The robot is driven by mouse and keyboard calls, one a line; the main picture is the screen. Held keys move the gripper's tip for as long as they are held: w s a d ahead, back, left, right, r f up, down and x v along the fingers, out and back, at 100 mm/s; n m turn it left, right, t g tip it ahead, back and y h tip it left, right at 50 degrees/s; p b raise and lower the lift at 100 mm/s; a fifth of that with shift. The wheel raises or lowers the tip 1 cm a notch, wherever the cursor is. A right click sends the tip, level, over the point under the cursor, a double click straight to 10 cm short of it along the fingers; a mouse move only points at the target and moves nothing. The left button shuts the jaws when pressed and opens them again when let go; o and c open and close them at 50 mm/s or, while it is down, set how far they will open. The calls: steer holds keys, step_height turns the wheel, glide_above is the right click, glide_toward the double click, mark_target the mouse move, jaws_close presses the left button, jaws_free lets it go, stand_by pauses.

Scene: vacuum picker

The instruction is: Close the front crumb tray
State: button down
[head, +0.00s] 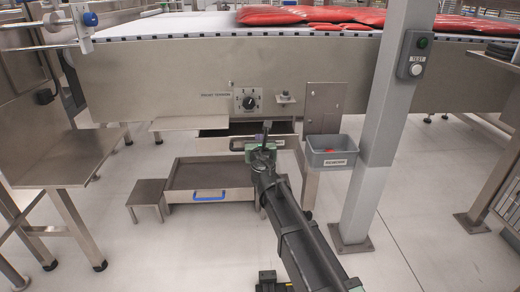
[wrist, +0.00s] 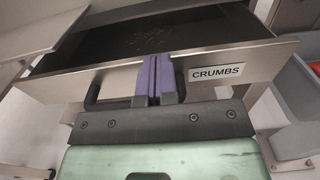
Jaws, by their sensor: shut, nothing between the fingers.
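The front crumb tray (head: 212,146) is a steel drawer under the belt machine, pulled out. In the wrist view the crumb tray (wrist: 240,60) has a dark floor with scattered crumbs and a "CRUMBS" label on its front. A dark bar handle (wrist: 93,90) is partly hidden by my gripper. My gripper (wrist: 153,68) has its purple fingers shut and empty, upright in the picture at the middle of the tray front. I cannot tell whether they touch it. In the head view my gripper (head: 265,130) is in front of the tray, hiding part of it.
A lower tray (head: 180,178) with a blue handle sits beneath, beside a small step (head: 147,191). A grey bin (head: 331,151) hangs right of the tray, near a grey post (head: 380,130). A steel shelf (head: 190,123) juts out at the left.

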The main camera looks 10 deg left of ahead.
steer(key=shift+w, duration=0.2)
steer(key=x, duration=1)
steer(key=shift+a, duration=0.1)
